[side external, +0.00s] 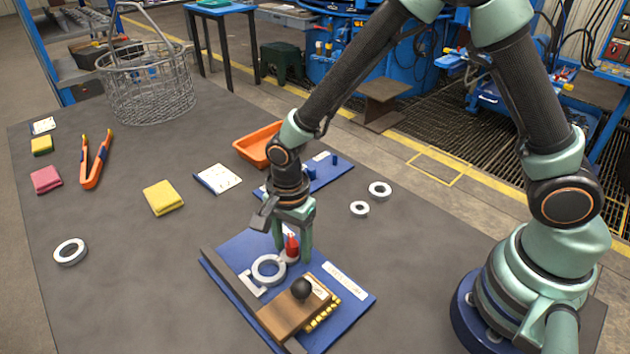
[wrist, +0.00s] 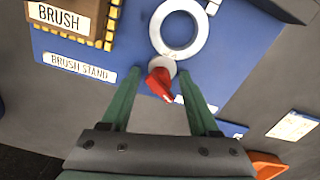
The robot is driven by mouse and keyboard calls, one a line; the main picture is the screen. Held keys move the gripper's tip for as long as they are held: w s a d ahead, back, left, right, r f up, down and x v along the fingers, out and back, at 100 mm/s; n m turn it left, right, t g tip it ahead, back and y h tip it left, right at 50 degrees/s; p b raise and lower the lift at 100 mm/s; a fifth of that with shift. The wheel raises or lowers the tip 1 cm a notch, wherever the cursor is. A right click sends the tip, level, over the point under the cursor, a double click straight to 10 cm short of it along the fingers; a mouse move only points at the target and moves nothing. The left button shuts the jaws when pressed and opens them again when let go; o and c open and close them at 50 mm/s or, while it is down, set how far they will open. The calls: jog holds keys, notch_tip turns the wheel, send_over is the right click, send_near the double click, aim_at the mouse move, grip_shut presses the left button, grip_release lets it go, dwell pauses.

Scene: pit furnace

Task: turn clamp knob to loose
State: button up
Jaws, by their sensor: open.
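The red clamp knob (side external: 291,247) stands on a blue board (side external: 351,308), beside a pale ring (side external: 268,269). In the wrist view the knob (wrist: 160,84) points down and slightly right, just below the ring (wrist: 180,28). My gripper (side external: 293,255) is low over the board, with its green fingers pointing down on either side of the knob. In the wrist view the open fingers (wrist: 160,76) flank the knob with gaps on both sides. The knob's base is partly hidden in the side view.
A wooden brush (side external: 285,313) with a black ball handle sits on the same board, close to my gripper. Behind are an orange tray (side external: 257,146), a white notepad (side external: 217,179) and loose rings (side external: 380,190). A wire basket (side external: 150,95) stands far left.

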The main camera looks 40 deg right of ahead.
grip_shut()
jog(key=shift+s+n, duration=0.1)
jog(key=shift+n, duration=0.2)
jog(key=n, duration=0.4)
jog(key=shift+d+n, duration=0.1)
jog(key=shift+n, duration=1.9)
